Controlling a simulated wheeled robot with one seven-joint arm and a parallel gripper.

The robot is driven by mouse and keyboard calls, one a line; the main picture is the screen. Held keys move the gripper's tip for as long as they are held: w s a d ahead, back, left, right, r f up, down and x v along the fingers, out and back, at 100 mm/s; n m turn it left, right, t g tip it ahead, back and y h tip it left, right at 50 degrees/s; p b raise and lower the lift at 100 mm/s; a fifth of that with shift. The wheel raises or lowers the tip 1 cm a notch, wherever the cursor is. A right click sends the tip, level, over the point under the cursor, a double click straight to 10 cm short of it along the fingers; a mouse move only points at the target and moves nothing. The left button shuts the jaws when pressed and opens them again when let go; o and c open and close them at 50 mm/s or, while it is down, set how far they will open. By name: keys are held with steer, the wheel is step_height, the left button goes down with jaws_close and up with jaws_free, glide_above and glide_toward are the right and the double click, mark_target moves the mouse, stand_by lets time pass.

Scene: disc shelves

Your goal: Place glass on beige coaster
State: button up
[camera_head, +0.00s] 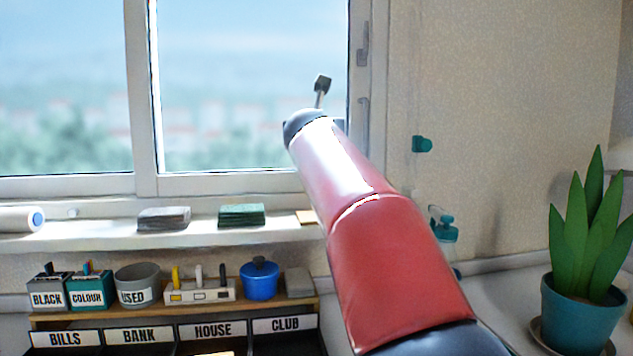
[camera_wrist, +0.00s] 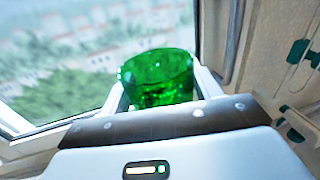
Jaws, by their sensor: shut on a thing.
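In the wrist view, a green see-through glass (camera_wrist: 158,80) stands between the two light fingers of my gripper (camera_wrist: 160,88), which is shut on it. The glass looks roughly upright in that view, with the window behind it. In the head view my red arm reaches up in front of the window, and the glass and fingers are hidden behind it. A flat beige piece, seemingly the beige coaster (camera_head: 306,216), lies on the window sill, partly covered by my arm. No coaster shows in the wrist view.
On the sill (camera_head: 100,232) are a grey stack (camera_head: 164,218), a green stack (camera_head: 241,215) and a white roll (camera_head: 20,219). Below, a shelf holds pen boxes, a grey pot (camera_head: 138,286) and a blue pot (camera_head: 259,279). A potted plant (camera_head: 584,310) stands right.

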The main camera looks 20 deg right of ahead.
step_height(320, 180, down, 8)
steer(key=shift+r, duration=0.1)
steer(key=shift+f+b, duration=0.75)
steer(key=shift+f, duration=0.6)
steer(key=shift+f, duration=0.2)
steer(key=o, duration=1.3)
steer(key=shift+o, duration=0.2)
steer(key=shift+r, duration=0.1)
steer(key=shift+s, duration=0.1)
steer(key=b+v, duration=0.1)
steer(key=v, duration=1.1)
steer(key=shift+r, duration=0.1)
